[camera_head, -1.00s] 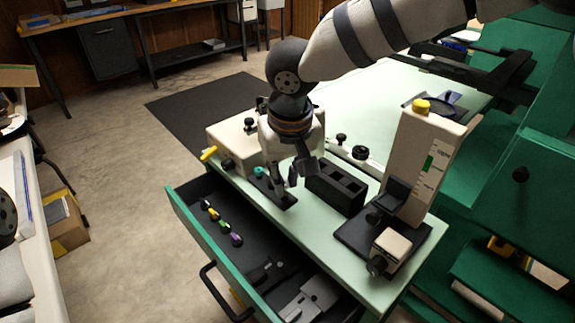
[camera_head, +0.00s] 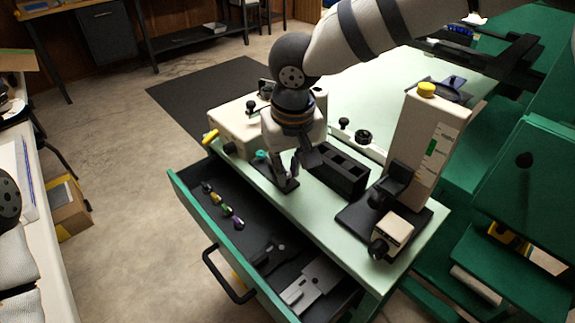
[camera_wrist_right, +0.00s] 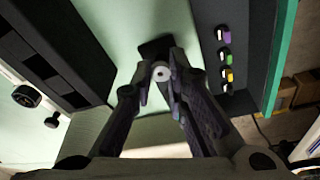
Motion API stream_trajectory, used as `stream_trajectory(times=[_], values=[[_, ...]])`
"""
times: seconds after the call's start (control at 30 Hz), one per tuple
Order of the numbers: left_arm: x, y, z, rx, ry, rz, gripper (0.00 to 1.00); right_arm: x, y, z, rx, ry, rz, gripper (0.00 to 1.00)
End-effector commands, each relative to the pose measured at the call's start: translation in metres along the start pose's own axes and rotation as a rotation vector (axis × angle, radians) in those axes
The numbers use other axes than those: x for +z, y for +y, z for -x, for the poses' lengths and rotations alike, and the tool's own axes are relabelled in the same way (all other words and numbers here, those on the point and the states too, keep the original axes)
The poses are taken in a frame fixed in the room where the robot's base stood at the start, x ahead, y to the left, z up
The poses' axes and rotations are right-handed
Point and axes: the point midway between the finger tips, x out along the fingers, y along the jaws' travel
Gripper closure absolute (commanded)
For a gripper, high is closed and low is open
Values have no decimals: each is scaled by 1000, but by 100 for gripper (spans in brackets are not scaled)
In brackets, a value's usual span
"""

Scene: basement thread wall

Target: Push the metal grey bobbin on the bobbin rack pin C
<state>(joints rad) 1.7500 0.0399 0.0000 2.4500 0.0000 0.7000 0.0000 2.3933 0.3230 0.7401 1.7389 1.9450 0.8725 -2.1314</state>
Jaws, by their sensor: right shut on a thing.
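The bobbin rack (camera_head: 262,169) is a narrow black plate on the pale green table top, near the drawer side. A teal bobbin (camera_head: 261,156) stands at its far left end. My right gripper (camera_head: 291,172) points down over the rack's right end. In the right wrist view my right gripper (camera_wrist_right: 160,82) is shut on the metal grey bobbin (camera_wrist_right: 161,73), whose pale round end with a dark hole shows between the fingertips. The rack (camera_wrist_right: 155,47) shows as a dark plate just beyond. The fingers hide the pins there, so I cannot tell whether the bobbin is on pin C. My left gripper is not in view.
A black slotted box (camera_head: 343,176) stands close right of the gripper. A tall cream device (camera_head: 425,140) is further right, a cream box (camera_head: 228,120) at left. The open drawer (camera_head: 180,186) below holds several coloured bobbins (camera_head: 226,210) and grey metal parts (camera_head: 315,285).

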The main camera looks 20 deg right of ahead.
Motion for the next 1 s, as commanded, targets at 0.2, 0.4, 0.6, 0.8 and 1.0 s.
stream_trajectory(times=[0.2,0.4,0.6,0.8,1.0], values=[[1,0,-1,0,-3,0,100,1,0,-4,-1,-2,0,100],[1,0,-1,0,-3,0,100,1,0,-4,0,-2,0,66],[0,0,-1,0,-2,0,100,1,0,-4,0,-2,0,62],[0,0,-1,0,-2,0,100,0,0,8,-1,1,-1,62],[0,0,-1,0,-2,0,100,0,0,61,-2,4,0,62]])
